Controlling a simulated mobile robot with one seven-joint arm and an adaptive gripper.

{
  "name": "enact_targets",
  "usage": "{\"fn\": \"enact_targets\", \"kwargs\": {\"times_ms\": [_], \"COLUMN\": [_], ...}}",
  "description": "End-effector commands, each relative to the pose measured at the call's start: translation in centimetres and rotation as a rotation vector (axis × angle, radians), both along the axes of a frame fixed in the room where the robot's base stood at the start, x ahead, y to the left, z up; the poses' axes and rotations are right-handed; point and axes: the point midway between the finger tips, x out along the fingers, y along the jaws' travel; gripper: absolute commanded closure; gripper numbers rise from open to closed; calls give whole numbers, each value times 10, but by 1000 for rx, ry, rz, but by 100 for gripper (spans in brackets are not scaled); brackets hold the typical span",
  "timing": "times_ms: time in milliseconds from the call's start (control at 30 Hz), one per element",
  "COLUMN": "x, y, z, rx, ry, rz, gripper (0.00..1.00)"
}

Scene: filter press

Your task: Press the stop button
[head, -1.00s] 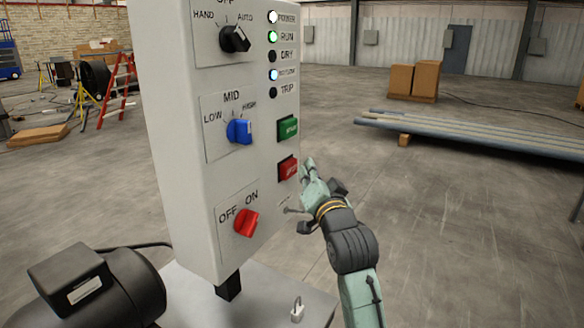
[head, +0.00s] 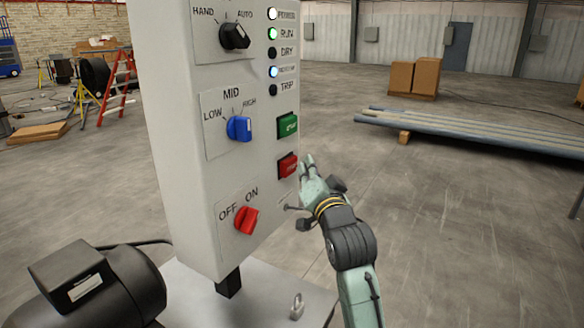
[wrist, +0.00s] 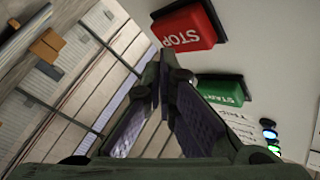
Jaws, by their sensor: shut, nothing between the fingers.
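The red stop button (head: 288,166) is on the right side of the grey control panel (head: 185,180), below the green start button (head: 288,125). The wrist view shows the stop button (wrist: 186,28) with its STOP label, and the start button (wrist: 221,90) beside it. My gripper (head: 307,160) is shut and empty, just right of the stop button in the head view. In the wrist view my fingertips (wrist: 162,62) are close to the stop button's edge; I cannot tell if they touch it.
The panel also carries a black selector (head: 235,37), a blue selector (head: 239,129) and a red OFF/ON knob (head: 246,220). The POWER, RUN and one blue-white lamp (head: 273,71) are lit. A motor (head: 95,285) stands at lower left.

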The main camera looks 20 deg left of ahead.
Motion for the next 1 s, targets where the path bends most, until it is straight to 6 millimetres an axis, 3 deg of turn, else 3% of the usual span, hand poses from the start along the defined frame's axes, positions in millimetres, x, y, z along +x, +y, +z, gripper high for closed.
{"fn": "enact_targets", "kwargs": {"times_ms": [1000], "x": [2], "y": [8], "z": [0], "rx": [0], "ry": [0], "rz": [0], "gripper": [100]}}
